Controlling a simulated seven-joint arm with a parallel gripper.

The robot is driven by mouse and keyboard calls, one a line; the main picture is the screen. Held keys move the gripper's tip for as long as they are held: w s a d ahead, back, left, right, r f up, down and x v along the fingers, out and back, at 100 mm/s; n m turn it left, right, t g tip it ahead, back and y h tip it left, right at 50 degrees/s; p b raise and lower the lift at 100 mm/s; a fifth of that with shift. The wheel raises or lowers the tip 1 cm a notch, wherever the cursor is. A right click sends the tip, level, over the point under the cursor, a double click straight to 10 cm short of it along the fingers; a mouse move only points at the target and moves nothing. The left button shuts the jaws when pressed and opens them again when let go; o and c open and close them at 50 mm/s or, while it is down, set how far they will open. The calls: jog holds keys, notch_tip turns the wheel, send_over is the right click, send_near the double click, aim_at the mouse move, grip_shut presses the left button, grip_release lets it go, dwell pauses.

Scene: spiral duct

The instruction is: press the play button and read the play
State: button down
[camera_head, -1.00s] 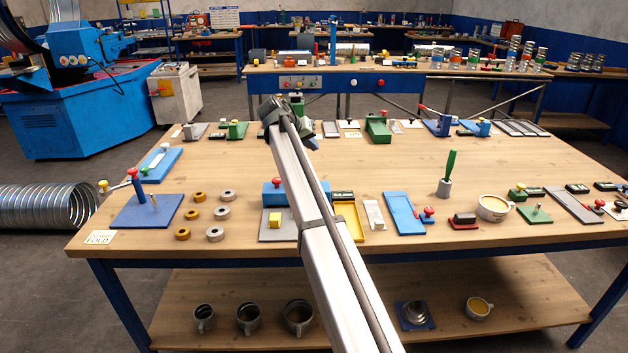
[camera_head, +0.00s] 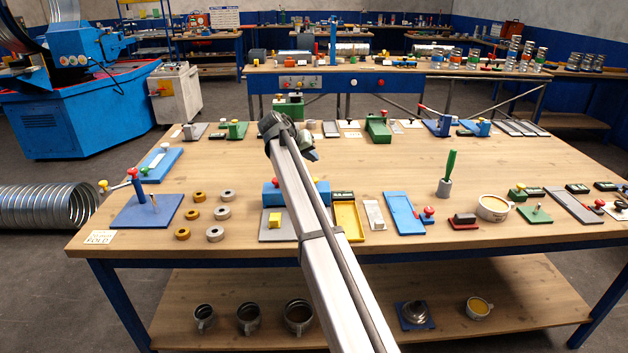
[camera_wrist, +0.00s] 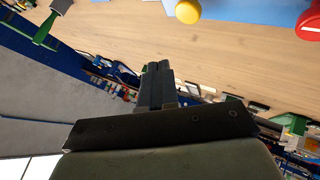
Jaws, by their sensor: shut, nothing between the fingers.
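My gripper (camera_wrist: 158,70) shows in the wrist view with its two dark fingers together and nothing between them. In the head view the arm's end is over the middle of the bench, and the fingertips cannot be made out. The wrist view shows a yellow knob (camera_wrist: 188,10) and a red knob (camera_wrist: 311,22) with a white bar, beside a blue surface (camera_wrist: 245,11); the fingers are apart from them. No control can be read as the play button. A small dark readout (camera_head: 343,195) sits beside the blue block; its text is too small to read.
The wooden bench (camera_head: 340,165) holds several fixtures. A blue plate (camera_head: 148,211) with a red-knobbed lever stands at left, near several rings (camera_head: 221,213). A green rod (camera_head: 450,165) stands upright at right, near a cup (camera_head: 493,208). Bare wood lies between the front and back rows.

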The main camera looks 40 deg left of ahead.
jog(key=shift+f, duration=2.35)
jog(key=shift+f, duration=0.25)
jog(key=shift+f, duration=0.2)
jog(key=shift+f, duration=0.8)
dwell(1.3)
jog(key=shift+r, duration=1.25)
jog(key=shift+r, duration=2.5)
